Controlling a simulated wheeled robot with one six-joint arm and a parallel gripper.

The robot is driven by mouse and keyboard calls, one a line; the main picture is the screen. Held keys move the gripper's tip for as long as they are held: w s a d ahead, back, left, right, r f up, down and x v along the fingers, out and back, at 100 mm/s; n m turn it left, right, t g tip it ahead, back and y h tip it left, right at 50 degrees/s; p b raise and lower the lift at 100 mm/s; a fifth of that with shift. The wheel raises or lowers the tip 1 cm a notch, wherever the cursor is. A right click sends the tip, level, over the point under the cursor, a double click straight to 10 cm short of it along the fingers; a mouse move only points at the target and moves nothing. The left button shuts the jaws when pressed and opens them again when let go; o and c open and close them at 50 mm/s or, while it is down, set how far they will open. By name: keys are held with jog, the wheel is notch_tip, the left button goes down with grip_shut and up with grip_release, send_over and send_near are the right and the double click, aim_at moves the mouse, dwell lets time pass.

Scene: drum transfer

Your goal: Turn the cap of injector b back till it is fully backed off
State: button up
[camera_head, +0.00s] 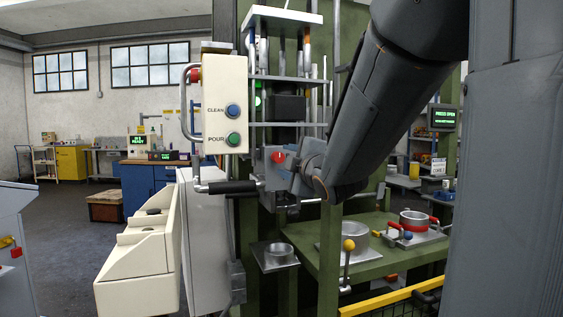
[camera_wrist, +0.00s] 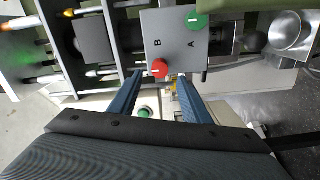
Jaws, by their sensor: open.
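A grey block (camera_wrist: 174,36) bears the letters B and A in the wrist view. A round red cap (camera_wrist: 160,68) with a pale mark sits nearest the B; a green cap (camera_wrist: 197,20) sits nearest the A. The red cap also shows in the head view (camera_head: 279,157), on the block's front. My gripper (camera_wrist: 158,78) is open, with its two blue fingers pointing at the block. The red cap appears just beyond and between the fingertips; I cannot tell whether they touch it. In the head view my gripper (camera_head: 290,177) is partly hidden by my wrist.
A control box (camera_head: 225,105) with CLEAN and POUR buttons stands left of the block. A black-gripped handle (camera_head: 232,187) runs below it. A metal cup (camera_head: 277,252) sits below the block. Green posts and a green table (camera_head: 385,262) stand close to my arm.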

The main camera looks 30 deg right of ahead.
jog(key=shift+s+a, duration=0.15)
jog(key=shift+s, duration=0.8)
